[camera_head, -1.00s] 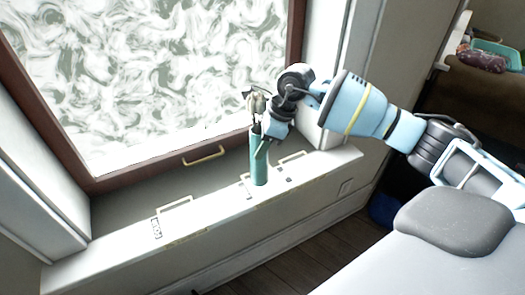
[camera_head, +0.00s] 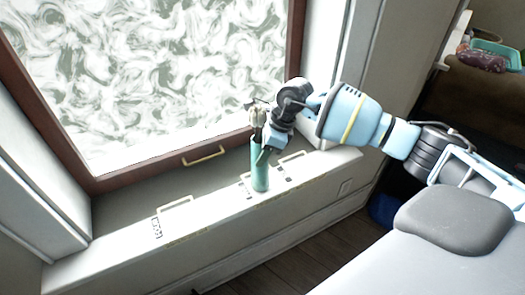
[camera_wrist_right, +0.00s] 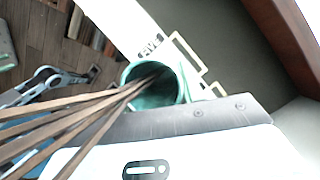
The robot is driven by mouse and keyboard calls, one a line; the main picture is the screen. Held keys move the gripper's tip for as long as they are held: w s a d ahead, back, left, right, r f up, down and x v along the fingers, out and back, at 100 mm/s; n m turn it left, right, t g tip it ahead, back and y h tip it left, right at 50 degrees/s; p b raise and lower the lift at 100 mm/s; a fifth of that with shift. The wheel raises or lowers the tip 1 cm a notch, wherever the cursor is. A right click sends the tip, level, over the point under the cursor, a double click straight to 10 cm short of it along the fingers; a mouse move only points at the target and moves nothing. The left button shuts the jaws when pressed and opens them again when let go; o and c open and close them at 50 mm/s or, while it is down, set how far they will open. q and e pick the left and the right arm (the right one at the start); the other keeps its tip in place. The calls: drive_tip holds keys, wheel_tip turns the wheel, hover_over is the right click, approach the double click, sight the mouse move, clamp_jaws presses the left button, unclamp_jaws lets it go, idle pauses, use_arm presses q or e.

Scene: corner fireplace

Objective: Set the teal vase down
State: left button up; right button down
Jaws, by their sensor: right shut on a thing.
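The teal vase (camera_head: 260,172) is a slim upright cylinder over the white window sill (camera_head: 215,205), with pale dried stems rising from its mouth. Its base appears at or very close to the sill top; I cannot tell whether it touches. My right gripper (camera_head: 264,152) is shut on the vase near its rim, from the right side. In the right wrist view, the vase's open mouth (camera_wrist_right: 172,95) shows next to the gripper, with brown stems (camera_wrist_right: 60,125) reaching toward the camera. My left gripper is not seen.
Pale bracket-like outlines (camera_head: 176,204) and small dark labels (camera_head: 156,228) mark the sill. The brown-framed window (camera_head: 150,168) with a brass handle (camera_head: 204,156) stands behind. The sill left of the vase is clear. A blue object (camera_head: 383,210) lies on the floor at right.

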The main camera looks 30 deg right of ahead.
drive_tip(key=c, duration=0.9)
unclamp_jaws()
drive_tip(key=v, duration=1.2)
drive_tip(key=shift+a+r, duration=0.1)
drive_tip(key=shift+r, duration=0.1)
drive_tip(key=shift+f, duration=0.1)
